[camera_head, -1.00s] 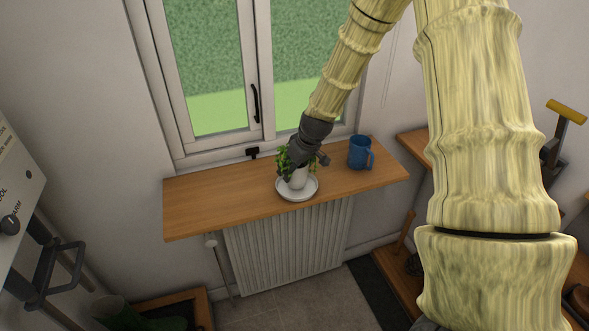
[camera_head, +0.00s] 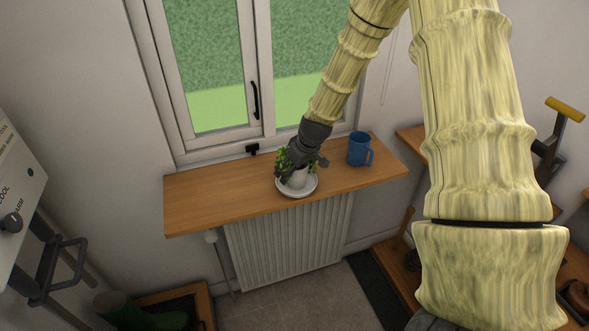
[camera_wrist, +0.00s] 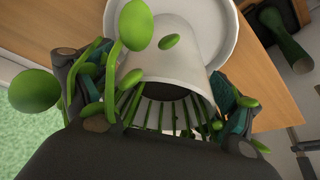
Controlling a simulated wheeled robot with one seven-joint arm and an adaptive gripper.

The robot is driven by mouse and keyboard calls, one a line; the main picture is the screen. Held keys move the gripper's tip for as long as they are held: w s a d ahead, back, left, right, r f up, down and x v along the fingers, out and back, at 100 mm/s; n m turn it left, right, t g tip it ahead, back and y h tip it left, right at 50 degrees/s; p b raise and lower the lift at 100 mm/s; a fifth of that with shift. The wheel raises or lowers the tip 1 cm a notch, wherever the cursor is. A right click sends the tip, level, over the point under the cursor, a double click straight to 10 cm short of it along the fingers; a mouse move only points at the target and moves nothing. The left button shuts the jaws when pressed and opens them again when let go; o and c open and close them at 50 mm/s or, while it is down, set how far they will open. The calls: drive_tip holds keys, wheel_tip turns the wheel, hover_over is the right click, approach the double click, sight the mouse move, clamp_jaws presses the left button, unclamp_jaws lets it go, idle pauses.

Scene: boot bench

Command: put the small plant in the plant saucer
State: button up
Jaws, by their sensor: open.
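The small plant, a white pot (camera_head: 297,179) with green leaves, stands in the white plant saucer (camera_head: 309,191) on the wooden sill shelf. In the wrist view the pot (camera_wrist: 170,55) appears with its base over the saucer (camera_wrist: 226,30), and stems and leaves reach toward the camera. My gripper (camera_head: 297,165) is at the top of the plant, among the leaves. Its fingers (camera_wrist: 160,100) are open, one on each side of the pot's rim. Whether a finger still touches the pot cannot be told.
A blue mug (camera_head: 359,149) stands on the shelf (camera_head: 215,197) to the right of the plant. The left part of the shelf is clear. The window (camera_head: 215,70) rises behind it, and a radiator (camera_head: 285,240) is below.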

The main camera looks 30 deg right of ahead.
drive_tip(key=shift+b+v, duration=1.65)
drive_tip(key=shift+v, duration=4.45)
drive_tip(key=shift+w, duration=0.1)
